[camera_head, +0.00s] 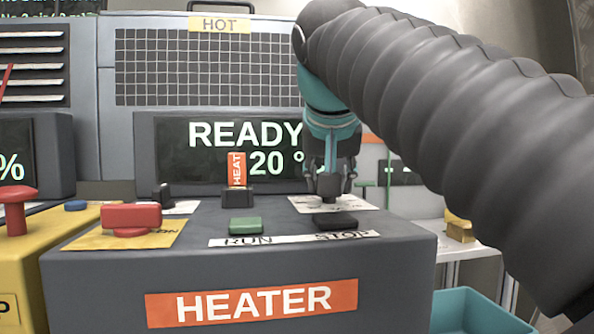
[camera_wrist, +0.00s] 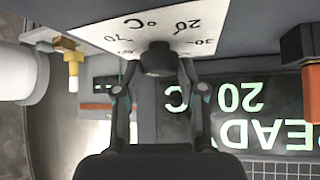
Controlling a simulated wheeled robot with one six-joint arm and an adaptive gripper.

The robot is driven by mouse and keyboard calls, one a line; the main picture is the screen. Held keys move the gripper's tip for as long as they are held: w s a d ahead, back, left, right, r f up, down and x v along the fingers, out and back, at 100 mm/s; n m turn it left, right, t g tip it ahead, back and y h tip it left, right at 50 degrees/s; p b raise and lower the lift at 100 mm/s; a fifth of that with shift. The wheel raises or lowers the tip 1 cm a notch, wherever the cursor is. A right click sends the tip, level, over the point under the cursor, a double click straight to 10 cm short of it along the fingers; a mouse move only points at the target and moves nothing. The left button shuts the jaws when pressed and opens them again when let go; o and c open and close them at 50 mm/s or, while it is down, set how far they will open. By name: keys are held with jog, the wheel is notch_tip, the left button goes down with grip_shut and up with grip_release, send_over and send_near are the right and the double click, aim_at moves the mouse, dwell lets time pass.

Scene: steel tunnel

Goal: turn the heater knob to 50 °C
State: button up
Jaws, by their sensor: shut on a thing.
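The heater (camera_head: 280,262) is a dark grey console with an orange HEATER label. Its dark round knob (camera_wrist: 158,60) sits on a white dial plate (camera_wrist: 120,32) marked in °C; 20, 30 and 70 are readable, upside down, in the wrist view. My gripper (camera_head: 329,187) points down over the plate and is shut on the knob, one finger on each side. It also shows in the wrist view (camera_wrist: 160,85). The fingers mostly hide the knob in the head view, and its pointer cannot be made out. The display (camera_head: 210,160) reads READY and 20 °.
A green RUN button (camera_head: 245,226) and a black STOP button (camera_head: 335,220) lie in front of the knob. A red button (camera_head: 131,217), a black switch (camera_head: 162,196) and an orange HEAT tag (camera_head: 237,169) stand left. A teal bin (camera_head: 480,312) is at lower right.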

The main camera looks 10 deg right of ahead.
jog(key=shift+a+m+g+h+p, duration=0.1)
jog(key=shift+m+g+h+p, duration=0.25)
jog(key=shift+m+h, duration=0.6)
jog(key=shift+f+m, duration=0.1)
jog(key=shift+m, duration=0.15)
jog(key=o, duration=1.1)
jog(key=shift+o, duration=0.2)
jog(key=v, duration=1.2)
